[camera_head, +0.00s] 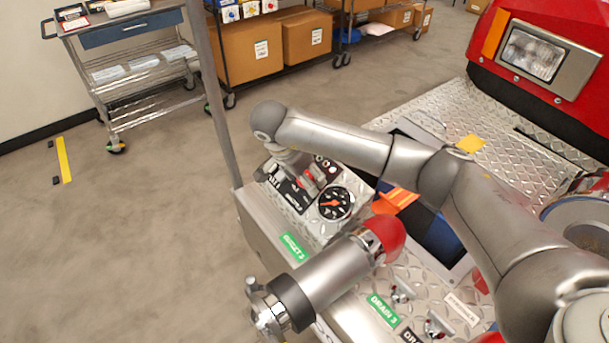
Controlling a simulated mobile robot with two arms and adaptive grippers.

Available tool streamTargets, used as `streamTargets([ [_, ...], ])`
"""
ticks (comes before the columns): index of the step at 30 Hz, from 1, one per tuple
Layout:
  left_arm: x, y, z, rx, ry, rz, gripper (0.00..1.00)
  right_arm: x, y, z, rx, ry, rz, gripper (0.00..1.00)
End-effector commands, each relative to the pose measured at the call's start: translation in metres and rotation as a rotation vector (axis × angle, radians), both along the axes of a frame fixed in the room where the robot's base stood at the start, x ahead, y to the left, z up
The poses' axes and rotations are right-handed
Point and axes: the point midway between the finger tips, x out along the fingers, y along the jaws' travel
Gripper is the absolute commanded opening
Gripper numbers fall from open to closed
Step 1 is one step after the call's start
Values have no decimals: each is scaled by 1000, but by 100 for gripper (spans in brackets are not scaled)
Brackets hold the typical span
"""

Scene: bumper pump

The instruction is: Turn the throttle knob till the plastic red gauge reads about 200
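A control panel (290,192) sits on top of a diamond-plate metal box. It carries a round black gauge (335,203) with an orange-red needle; its numbers are too small to read. Small red controls (309,178) sit just up and left of the gauge. I cannot tell which control is the throttle knob. My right arm comes in from the right and bends down over the panel. My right gripper (291,161) is at the panel's upper left part, close to the controls. Its fingers are mostly hidden by the wrist, so its opening and any contact are unclear. My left gripper is not in view.
Green labels (293,246) and small valve handles (402,293) lie along the bumper. The red truck body (535,50) is at upper right. Open floor is left.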

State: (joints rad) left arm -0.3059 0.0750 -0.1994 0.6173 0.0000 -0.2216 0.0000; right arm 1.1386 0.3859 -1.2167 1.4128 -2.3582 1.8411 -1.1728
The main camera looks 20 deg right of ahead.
Motion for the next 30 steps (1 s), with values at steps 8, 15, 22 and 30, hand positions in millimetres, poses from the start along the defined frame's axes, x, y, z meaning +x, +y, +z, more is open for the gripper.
streamTargets([
  [8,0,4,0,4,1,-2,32,0,0,0,0,0,0,19],
  [15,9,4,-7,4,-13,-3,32,0,0,-2,9,-27,-45,14],
  [22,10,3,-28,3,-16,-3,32,0,0,-4,46,-127,-219,14],
  [30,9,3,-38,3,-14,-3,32,-1,0,-1,71,-195,-344,14],
])
